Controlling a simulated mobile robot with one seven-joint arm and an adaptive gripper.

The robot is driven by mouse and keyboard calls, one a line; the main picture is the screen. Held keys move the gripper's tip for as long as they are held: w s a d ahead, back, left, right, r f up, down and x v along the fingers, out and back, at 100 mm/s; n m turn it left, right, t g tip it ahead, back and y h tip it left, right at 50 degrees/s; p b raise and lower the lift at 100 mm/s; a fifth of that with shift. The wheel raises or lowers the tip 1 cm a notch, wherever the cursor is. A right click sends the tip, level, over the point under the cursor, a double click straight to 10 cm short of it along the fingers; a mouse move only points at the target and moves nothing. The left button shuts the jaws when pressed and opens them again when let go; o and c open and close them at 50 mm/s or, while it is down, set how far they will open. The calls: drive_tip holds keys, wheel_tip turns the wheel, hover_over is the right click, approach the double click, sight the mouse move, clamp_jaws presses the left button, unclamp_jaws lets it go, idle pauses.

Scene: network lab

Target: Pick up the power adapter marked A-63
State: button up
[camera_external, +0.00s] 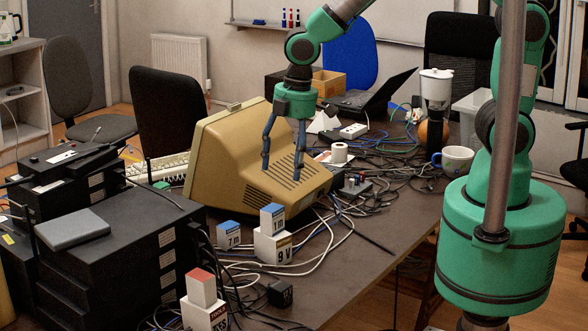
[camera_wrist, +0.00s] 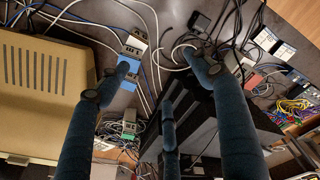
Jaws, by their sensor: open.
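A small black block that looks like a power adapter (camera_external: 280,293) lies near the front edge of the table, among cables. I cannot read the marking A-63 on it. A small dark block among cables at the top of the wrist view (camera_wrist: 198,22) may be the same one. My gripper (camera_external: 284,168) is open and empty. It hangs fingers down in front of the beige monitor's vented side, above and behind the adapter, well apart from it. In the wrist view its three blue-grey fingers (camera_wrist: 160,78) are spread with nothing between them.
The beige monitor (camera_external: 232,158) stands close by my gripper. Blue-topped boxes (camera_external: 273,244) and a red-topped box (camera_external: 204,302) stand around the adapter. Stacked black equipment (camera_external: 118,252) fills the left. Loose cables cover much of the table (camera_external: 385,222); its front right is barer.

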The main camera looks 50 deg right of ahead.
sight(279, 284)
drive_tip(key=s+a+f+n+g, duration=0.1)
drive_tip(key=s+a+f+n, duration=0.3)
drive_tip(key=a+f, duration=0.7)
wheel_tip(279, 284, down, 3)
drive_tip(key=shift+s+f+h, duration=0.1)
drive_tip(key=shift+s+h, duration=0.3)
drive_tip(key=shift+s, duration=0.4)
drive_tip(key=shift+f, duration=0.1)
drive_tip(key=shift+f+b, duration=0.6)
drive_tip(key=shift+f, duration=3.6)
drive_tip(key=shift+a+f+b, duration=0.15)
drive_tip(key=shift+f+b, duration=0.55)
drive_tip(key=shift+f, duration=1.9)
drive_tip(key=shift+c, duration=0.5)
